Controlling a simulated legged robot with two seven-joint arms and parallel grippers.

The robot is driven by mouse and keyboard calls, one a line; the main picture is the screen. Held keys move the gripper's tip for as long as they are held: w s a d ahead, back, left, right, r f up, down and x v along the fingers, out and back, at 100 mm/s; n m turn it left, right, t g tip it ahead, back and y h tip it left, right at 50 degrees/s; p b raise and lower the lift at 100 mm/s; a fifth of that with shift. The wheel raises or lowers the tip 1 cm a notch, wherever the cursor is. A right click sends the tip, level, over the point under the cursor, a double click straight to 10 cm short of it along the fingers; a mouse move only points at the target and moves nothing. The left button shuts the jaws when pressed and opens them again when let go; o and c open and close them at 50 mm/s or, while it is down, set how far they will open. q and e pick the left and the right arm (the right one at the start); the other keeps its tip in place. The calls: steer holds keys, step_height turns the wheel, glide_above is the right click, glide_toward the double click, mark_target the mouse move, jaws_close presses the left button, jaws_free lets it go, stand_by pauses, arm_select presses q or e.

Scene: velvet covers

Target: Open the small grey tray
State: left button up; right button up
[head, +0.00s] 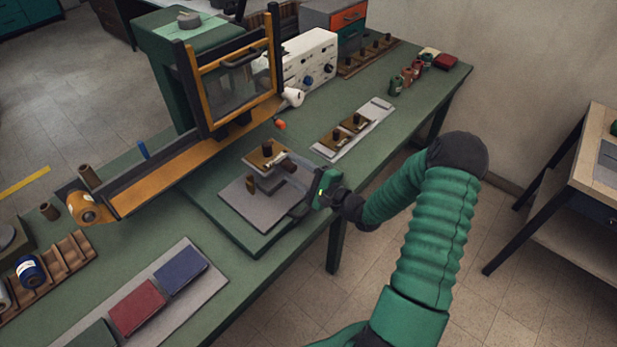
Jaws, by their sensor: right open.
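A small grey tray (249,210) lies on a green raised base near the front edge of the green bench, in the middle of the head view. A stepped grey block with brown pieces and dark knobs (267,156) stands on its back part. My right gripper (294,190) comes in from the right, low at the tray's right side, with its jaws open. Its fingers partly cover that side, and I cannot tell whether they touch it. My left gripper is not in view.
A framed clear guard (235,80) and an orange-brown rail (155,185) stand behind and left. A white control box (308,58) is at the back. A grey strip with brown blocks (375,117) lies to the right. Coloured pads (138,305) lie front left.

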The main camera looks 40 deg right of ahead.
steer(key=s+d, duration=0.1)
steer(key=s, duration=1.5)
steer(key=shift+d, duration=0.25)
steer(key=shift+f, duration=0.1)
